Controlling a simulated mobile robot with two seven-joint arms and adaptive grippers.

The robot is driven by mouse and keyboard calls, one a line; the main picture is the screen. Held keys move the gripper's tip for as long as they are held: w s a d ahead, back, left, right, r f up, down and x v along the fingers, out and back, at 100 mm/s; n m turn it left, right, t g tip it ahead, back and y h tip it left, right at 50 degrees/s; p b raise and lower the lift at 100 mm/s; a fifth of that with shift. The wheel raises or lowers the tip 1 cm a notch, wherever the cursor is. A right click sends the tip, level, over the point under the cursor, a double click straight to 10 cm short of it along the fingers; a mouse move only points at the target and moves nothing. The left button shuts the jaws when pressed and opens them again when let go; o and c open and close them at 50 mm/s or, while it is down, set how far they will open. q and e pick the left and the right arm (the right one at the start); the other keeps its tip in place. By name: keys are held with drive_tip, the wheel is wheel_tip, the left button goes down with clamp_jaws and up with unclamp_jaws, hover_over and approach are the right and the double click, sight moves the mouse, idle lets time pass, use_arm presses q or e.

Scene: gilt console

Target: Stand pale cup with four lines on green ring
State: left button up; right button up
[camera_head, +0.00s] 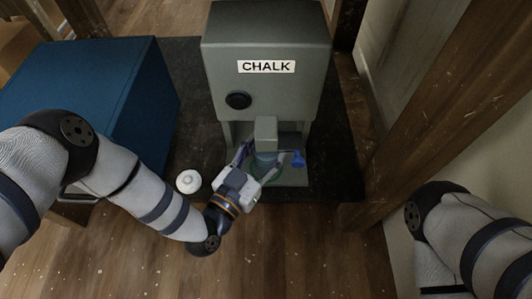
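My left gripper (262,160) reaches into the open bay of a grey machine marked CHALK (266,90). Its fingers are spread to either side of a small blue-green form (266,158) below the machine's spout (265,130). This form may be the cup, but its lines cannot be made out. I cannot tell whether the fingers touch it. A bit of green (262,183) shows low in the bay by the gripper and may be the green ring, mostly hidden. My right arm is at the right edge; its gripper is out of view.
A round white object (188,181) stands left of the gripper, close to my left arm. A blue box-like cabinet (110,75) is at left. A small blue part (298,159) shows at the bay's right. Wooden posts (450,90) stand at right.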

use_arm(q)
wheel_tip(320, 180, down, 2)
drive_tip(key=shift+f+b, duration=0.1)
drive_tip(key=shift+b, duration=0.25)
drive_tip(key=shift+r, duration=0.35)
drive_tip(key=shift+f, duration=0.25)
drive_tip(key=o, duration=1.2)
use_arm(e)
drive_tip(key=shift+s+f, duration=0.2)
drive_tip(key=shift+f, duration=0.15)
use_arm(q)
drive_tip(key=shift+r, duration=0.15)
drive_tip(key=p+v, duration=0.3)
drive_tip(key=v, duration=0.9)
drive_tip(key=shift+s+p, duration=0.1)
drive_tip(key=shift+p, duration=0.3)
use_arm(e)
drive_tip(key=shift+w+r+t, duration=0.15)
drive_tip(key=shift+w+r, duration=0.2)
drive_tip(key=shift+r, duration=0.25)
drive_tip(key=shift+w+r+t, duration=0.15)
drive_tip(key=shift+w+r, duration=0.2)
drive_tip(key=shift+r, duration=0.2)
